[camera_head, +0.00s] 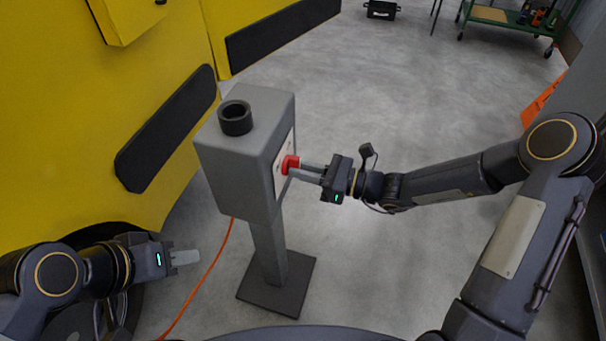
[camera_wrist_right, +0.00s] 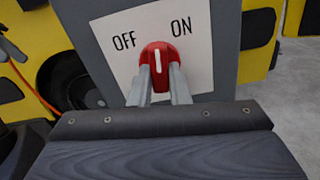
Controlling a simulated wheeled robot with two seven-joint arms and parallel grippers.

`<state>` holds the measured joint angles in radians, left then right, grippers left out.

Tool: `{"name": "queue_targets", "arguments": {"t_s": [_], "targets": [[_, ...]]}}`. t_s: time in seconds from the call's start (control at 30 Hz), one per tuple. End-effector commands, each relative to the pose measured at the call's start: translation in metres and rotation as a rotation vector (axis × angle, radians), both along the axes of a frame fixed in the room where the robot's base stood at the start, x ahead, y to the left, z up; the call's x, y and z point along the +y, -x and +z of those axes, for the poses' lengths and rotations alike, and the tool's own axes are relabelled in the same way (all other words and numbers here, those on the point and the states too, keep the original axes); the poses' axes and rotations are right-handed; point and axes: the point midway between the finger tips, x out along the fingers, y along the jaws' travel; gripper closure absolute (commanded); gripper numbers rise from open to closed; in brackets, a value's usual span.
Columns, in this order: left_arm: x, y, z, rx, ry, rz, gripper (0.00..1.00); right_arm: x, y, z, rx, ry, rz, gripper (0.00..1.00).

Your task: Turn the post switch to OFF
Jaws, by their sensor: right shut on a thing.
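The post switch is a grey box (camera_head: 235,160) on a post with a red knob (camera_head: 290,164) on its right-hand face. The right wrist view shows the red knob (camera_wrist_right: 158,57) on a white label plate (camera_wrist_right: 200,75) marked OFF at left and ON at right. The knob's white line points nearly straight up, between the two words. My right gripper (camera_head: 300,170) is shut on the knob, with its fingers (camera_wrist_right: 159,82) on either side of the lower part. My left gripper (camera_head: 186,257) hangs low at the left, away from the post; its finger gap cannot be made out.
A yellow machine (camera_head: 80,130) with black pads stands close at the left of the post. An orange cable (camera_head: 205,280) runs down from the box across the floor. The post's dark base plate (camera_head: 277,290) lies on grey floor. A green cart (camera_head: 505,18) stands far right.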

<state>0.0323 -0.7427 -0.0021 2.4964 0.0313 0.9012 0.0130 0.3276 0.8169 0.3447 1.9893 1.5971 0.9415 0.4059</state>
Motion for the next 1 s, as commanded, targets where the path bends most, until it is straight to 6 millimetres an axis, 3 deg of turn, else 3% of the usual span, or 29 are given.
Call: {"name": "queue_targets", "arguments": {"t_s": [0.6, 1.0], "targets": [[0.000, 0.000, -0.070, 0.000, 0.000, 0.000, 0.64, -0.001, -0.002, -0.006, -0.556, 0.182, -0.001, 1.00], [0.000, 0.000, -0.107, 0.000, 0.000, 0.000, 0.64, -0.001, -0.003, -0.003, -0.817, 0.266, -0.001, 1.00]]}}
